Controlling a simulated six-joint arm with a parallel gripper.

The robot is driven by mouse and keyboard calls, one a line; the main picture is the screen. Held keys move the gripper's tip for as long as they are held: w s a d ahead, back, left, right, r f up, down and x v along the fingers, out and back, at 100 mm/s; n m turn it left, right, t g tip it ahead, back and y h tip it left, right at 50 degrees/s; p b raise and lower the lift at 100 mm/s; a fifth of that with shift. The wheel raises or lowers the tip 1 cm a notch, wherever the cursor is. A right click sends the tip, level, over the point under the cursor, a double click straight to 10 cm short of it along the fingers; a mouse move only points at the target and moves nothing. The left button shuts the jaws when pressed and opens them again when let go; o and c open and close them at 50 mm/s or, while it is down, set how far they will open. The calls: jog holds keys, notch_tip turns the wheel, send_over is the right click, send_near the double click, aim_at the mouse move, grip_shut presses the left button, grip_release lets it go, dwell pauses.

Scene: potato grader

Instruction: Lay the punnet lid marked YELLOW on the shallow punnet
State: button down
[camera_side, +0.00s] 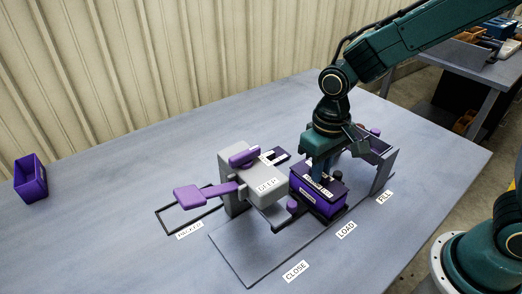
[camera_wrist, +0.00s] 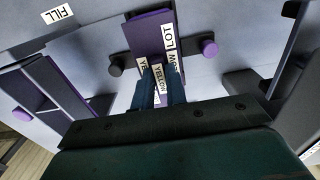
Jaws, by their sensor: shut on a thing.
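A purple punnet (camera_side: 314,203) stands at the LOAD station in the side view, with a white label on its front that is too small to read. A dark lid (camera_side: 337,188) with a white label lies on or just over its top; I cannot tell whether they touch all round. My gripper (camera_side: 320,178) points down at the lid's middle and is shut on it. In the wrist view my fingers (camera_wrist: 158,98) hold the lid between labels reading YELLOW.
A grey block (camera_side: 252,172) with purple handles stands left of the punnet. A grey chute (camera_side: 383,160) stands right. An empty-looking purple container (camera_side: 31,180) is at far left. A black outlined frame (camera_side: 172,218) lies front left. The table's left middle is clear.

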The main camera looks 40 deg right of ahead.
jog(key=shift+f, duration=0.25)
dwell(0.4)
jog(key=c, duration=1.3)
grip_release()
jog(key=shift+c, duration=0.2)
jog(key=shift+o, duration=0.4)
jog(key=shift+o, duration=1.2)
jog(key=shift+r, duration=3.5)
